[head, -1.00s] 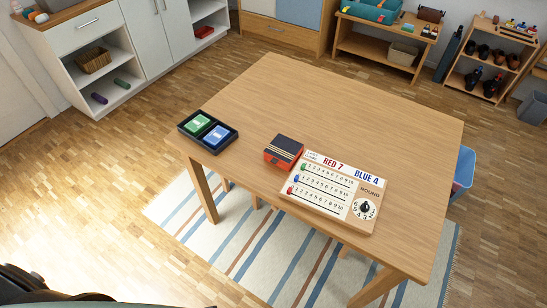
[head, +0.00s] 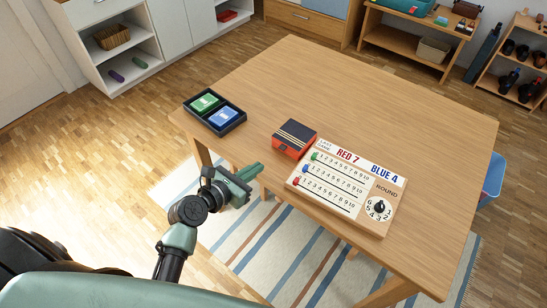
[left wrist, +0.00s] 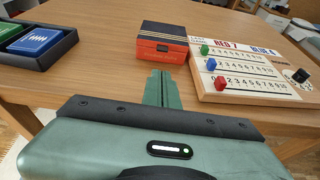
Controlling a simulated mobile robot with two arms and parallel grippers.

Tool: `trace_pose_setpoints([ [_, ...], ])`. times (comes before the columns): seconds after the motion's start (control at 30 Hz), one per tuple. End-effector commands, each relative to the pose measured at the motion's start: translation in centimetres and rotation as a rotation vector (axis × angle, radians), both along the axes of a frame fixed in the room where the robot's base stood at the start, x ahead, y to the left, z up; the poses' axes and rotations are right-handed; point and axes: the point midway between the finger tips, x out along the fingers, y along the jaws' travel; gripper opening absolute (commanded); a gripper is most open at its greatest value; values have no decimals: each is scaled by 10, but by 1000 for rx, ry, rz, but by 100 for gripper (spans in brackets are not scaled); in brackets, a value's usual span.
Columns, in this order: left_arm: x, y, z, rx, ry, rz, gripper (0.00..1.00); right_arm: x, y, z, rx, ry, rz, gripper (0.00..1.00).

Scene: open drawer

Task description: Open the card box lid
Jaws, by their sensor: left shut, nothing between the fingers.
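The card box (head: 294,138) is a small red box with a dark lid, standing on the wooden table near its front edge. Its lid is down. In the left wrist view the card box (left wrist: 162,44) is straight ahead, with a small clasp-like mark on its red front. My left gripper (head: 255,170) is shut and empty, in front of the table edge and apart from the box. In the left wrist view its closed green fingers (left wrist: 158,78) point at the box's front. My right gripper is not in view.
A scoreboard (head: 347,187) with number rows, coloured pegs and a dial lies right of the box. A black tray (head: 215,112) with green and blue card decks lies to its left. The back of the table (head: 330,85) is clear. A striped rug lies below.

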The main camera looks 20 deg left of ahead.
Motion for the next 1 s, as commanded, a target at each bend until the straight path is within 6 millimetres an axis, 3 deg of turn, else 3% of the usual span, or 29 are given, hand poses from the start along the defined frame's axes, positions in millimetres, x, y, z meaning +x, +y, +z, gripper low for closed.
trace_pose_setpoints([
  [0.6, 81, -28, -29, -14, 1, 8, 0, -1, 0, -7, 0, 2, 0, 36],
  [1.0, 89, -31, -32, -12, 1, 7, 0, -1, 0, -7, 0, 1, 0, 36],
])
